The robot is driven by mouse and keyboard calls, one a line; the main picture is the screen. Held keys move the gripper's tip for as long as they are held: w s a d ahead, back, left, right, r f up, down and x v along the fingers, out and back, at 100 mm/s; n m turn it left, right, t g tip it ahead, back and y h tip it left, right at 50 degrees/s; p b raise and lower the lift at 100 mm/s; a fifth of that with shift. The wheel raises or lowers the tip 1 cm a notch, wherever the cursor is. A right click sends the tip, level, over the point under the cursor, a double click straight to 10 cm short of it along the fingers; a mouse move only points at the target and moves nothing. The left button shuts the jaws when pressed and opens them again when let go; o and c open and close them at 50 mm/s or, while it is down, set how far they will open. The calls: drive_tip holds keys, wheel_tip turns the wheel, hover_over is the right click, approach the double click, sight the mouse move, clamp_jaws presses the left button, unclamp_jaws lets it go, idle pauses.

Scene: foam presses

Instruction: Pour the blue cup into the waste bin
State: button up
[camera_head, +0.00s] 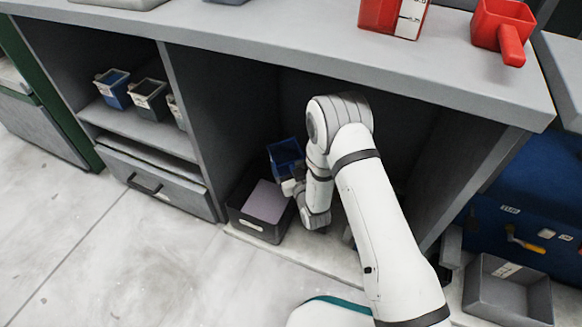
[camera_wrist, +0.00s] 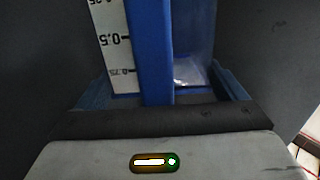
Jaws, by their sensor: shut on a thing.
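My gripper (camera_head: 292,187) is shut on the blue cup (camera_head: 286,155) and holds it inside the open bay under the bench. In the wrist view the blue cup (camera_wrist: 205,45) fills the middle, with its blue upright handle bar and a white scale strip facing me. A small pale glint shows low on the cup; its contents cannot be made out. A dark open bin (camera_head: 259,228) with a lilac-grey flat surface inside stands on the floor of the bay, just below and left of the cup. I cannot tell how far the cup is tilted.
Several cups, one of them blue (camera_head: 113,88), stand on the left shelf. A grey open bin (camera_head: 480,288) stands at lower right beside a blue cabinet (camera_head: 530,205). The left floor is clear.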

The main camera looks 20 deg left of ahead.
drive_tip(key=shift+r+m, duration=0.15)
drive_tip(key=shift+m, duration=0.25)
drive_tip(key=shift+r+p, duration=0.55)
drive_tip(key=shift+r, duration=1)
drive_tip(key=shift+s, duration=0.1)
